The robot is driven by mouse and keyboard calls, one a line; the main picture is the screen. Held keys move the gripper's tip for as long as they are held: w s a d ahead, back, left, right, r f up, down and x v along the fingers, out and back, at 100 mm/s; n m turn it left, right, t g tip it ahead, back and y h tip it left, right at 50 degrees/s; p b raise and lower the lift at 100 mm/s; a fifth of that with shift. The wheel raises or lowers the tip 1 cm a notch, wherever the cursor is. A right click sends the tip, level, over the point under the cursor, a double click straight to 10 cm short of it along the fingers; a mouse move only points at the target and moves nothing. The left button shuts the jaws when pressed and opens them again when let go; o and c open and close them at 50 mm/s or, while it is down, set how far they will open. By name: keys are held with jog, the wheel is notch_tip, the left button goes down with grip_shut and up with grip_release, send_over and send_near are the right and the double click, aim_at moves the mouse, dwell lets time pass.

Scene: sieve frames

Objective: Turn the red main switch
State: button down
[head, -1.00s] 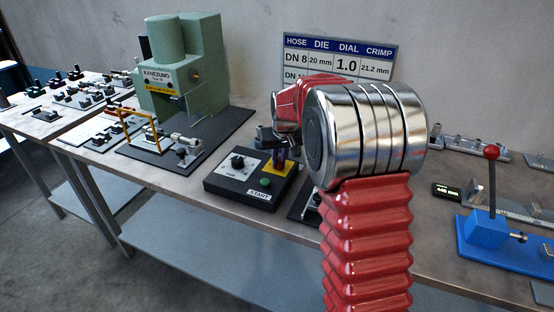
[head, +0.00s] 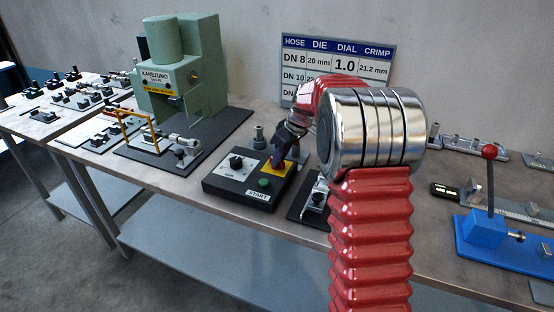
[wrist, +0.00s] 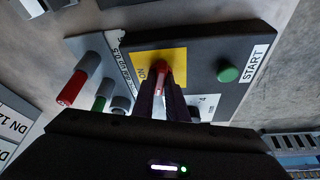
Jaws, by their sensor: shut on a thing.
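The red main switch (wrist: 160,66) sits on a yellow plate (wrist: 150,62) on the black control box (wrist: 198,50). My gripper (wrist: 160,88) is shut on the switch in the wrist view, with a bit of red showing between and ahead of its dark fingers. In the head view my gripper (head: 277,161) reaches down to the yellow plate (head: 291,170) at the right of the control box (head: 237,192), and hides the switch there. The box also bears a black dial (head: 236,162) and a green START button (head: 264,183).
A green crimping machine (head: 187,65) stands at the left behind the box. A settings board (head: 335,58) stands at the wall. Grey, red-tipped and green-tipped cylinders (wrist: 70,88) stand close beside the box. A blue lever device (head: 486,230) is at the right.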

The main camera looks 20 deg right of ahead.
jog(key=shift+w+d+r+n+g+y, duration=0.15)
jog(key=shift+n+y, duration=0.1)
jog(key=shift+n, duration=0.5)
jog(key=shift+w+a+f+n+g+y, duration=0.15)
jog(key=shift+n+y, duration=0.1)
jog(key=shift+n, duration=0.5)
jog(key=shift+s+r, duration=0.1)
jog(key=c, duration=1.8)
grip_release()
jog(key=shift+o, duration=0.2)
jog(key=shift+s+d, duration=0.1)
jog(key=v, duration=1.3)
jog(key=shift+r, duration=0.3)
jog(key=shift+d, duration=0.1)
